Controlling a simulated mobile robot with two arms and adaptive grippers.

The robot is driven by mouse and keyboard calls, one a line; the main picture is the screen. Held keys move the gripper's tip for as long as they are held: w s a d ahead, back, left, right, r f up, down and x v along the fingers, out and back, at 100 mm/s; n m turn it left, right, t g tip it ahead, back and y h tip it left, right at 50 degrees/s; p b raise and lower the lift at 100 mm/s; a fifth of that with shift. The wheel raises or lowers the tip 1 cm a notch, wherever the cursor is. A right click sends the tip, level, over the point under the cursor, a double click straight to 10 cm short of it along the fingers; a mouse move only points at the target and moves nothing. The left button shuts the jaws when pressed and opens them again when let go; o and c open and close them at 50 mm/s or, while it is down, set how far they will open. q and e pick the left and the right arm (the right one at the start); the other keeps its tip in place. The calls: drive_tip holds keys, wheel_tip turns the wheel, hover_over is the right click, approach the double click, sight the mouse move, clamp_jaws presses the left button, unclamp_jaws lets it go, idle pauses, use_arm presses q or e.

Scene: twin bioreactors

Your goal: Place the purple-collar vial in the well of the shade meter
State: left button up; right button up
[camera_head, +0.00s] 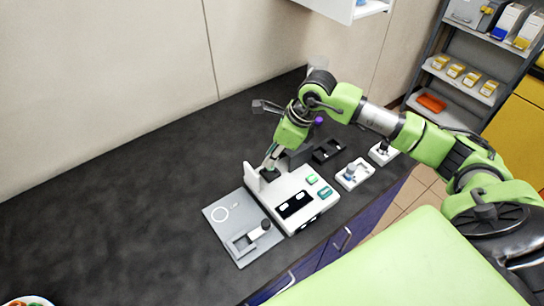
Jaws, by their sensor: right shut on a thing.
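The shade meter appears to be the white device (313,205) with a dark display and green buttons, in the middle of the bench. A white upright flap (252,178) stands at its back left. My right gripper (268,170) points down at the back of this device, beside the flap. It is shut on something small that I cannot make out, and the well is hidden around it. The purple-collar vial cannot be told clearly. A small purple spot shows beside my right wrist, but I cannot tell what it belongs to. My left gripper is not in view.
A grey plate (222,232) with a white ring and a small fixture lies left of the device. A black tray (328,150) and white holders (355,174) stand to its right. Shelves (459,91) stand far right.

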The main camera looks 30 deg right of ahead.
drive_tip(key=shift+w+d+f, duration=0.2)
drive_tip(key=shift+w+f, duration=0.15)
drive_tip(key=shift+f, duration=0.15)
drive_tip(key=shift+w+d+f, duration=0.2)
drive_tip(key=shift+w+f, duration=0.1)
drive_tip(key=shift+f, duration=0.15)
drive_tip(key=shift+w+d+f+p, duration=0.1)
drive_tip(key=shift+f+p, duration=0.25)
drive_tip(key=shift+p, duration=0.2)
wheel_tip(320, 180, down, 2)
drive_tip(key=shift+p, duration=0.8)
drive_tip(key=shift+f, duration=0.35)
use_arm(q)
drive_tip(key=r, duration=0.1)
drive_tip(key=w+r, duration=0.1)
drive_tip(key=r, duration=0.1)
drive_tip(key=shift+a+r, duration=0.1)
use_arm(e)
drive_tip(key=shift+f, duration=0.1)
drive_tip(key=shift+f, duration=0.1)
drive_tip(key=o, duration=0.9)
